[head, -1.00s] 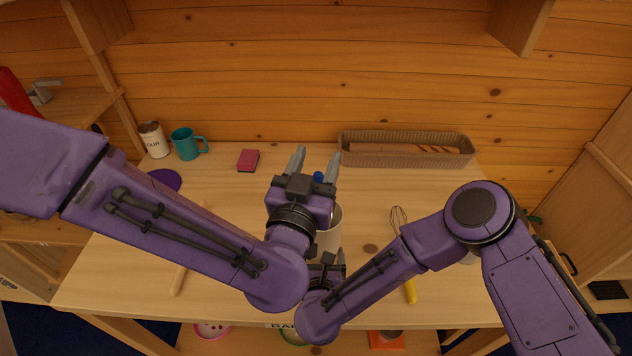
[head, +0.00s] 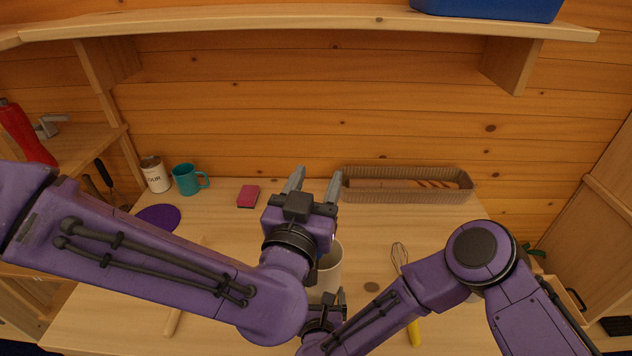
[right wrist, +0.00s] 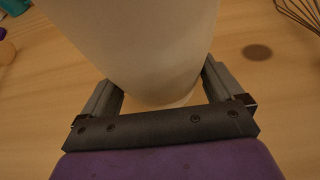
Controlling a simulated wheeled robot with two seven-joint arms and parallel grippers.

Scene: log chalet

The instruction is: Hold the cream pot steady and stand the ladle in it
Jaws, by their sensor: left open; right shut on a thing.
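The cream pot (head: 331,270) stands on the table, partly hidden behind my left gripper and arm. My right gripper (head: 334,299) is low at the near side of the pot. In the right wrist view my right gripper (right wrist: 158,82) has one finger on each side of the pot (right wrist: 140,45), near its base, and is shut on it. My left gripper (head: 315,176) is open in front of and above the pot, fingers pointing to the back wall, with nothing seen between them. I cannot make out the ladle; my left arm hides part of the table.
A flour tin (head: 156,177), teal mug (head: 187,180), pink sponge (head: 248,196) and purple disc (head: 158,217) are at the left. A woven basket (head: 405,194) is at the back right. A whisk (head: 400,257) lies right of the pot. A shelf (head: 330,19) crosses overhead.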

